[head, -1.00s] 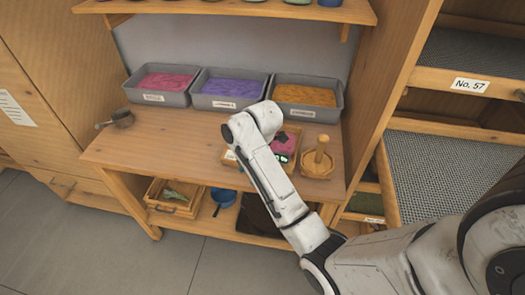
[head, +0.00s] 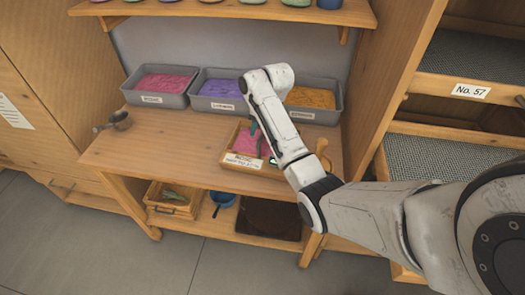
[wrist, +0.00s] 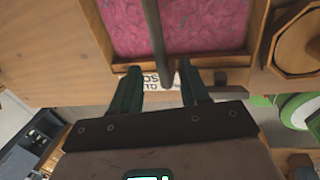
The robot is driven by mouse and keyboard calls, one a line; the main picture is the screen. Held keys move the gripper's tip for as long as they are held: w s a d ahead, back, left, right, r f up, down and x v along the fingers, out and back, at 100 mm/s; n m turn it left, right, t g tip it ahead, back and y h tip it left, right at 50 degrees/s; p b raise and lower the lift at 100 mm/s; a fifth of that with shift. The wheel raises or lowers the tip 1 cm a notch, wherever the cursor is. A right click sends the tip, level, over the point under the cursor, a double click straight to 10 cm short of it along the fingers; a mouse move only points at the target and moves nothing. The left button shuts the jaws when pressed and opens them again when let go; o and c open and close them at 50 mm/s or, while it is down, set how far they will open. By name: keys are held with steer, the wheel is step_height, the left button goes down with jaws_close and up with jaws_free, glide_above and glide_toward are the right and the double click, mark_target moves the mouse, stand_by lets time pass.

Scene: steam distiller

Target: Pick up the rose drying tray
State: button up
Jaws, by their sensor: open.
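The rose drying tray (head: 243,161) is a shallow wooden tray of pink material with a white front label, on the bench top. In the wrist view its pink filling (wrist: 195,25) and front rim fill the top. A dark bar (wrist: 155,40) crosses over the tray and ends between my fingers. My gripper (wrist: 161,85) is open, with its teal fingers at the tray's front edge, on either side of the bar's end and part of the label. Whether they touch the tray cannot be told. In the head view my arm hides the tray's right part.
Grey bins of pink (head: 162,84), purple (head: 215,92) and orange (head: 312,97) material stand behind. A wooden octagonal piece (wrist: 299,42) is close right of the tray.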

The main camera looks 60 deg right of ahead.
steer(key=f, duration=0.4)
steer(key=shift+w+a+f+p, duration=0.1)
steer(key=shift+w+f+p, duration=0.2)
steer(key=shift+f+p, duration=0.1)
steer(key=shift+c, duration=0.3)
jaws_close()
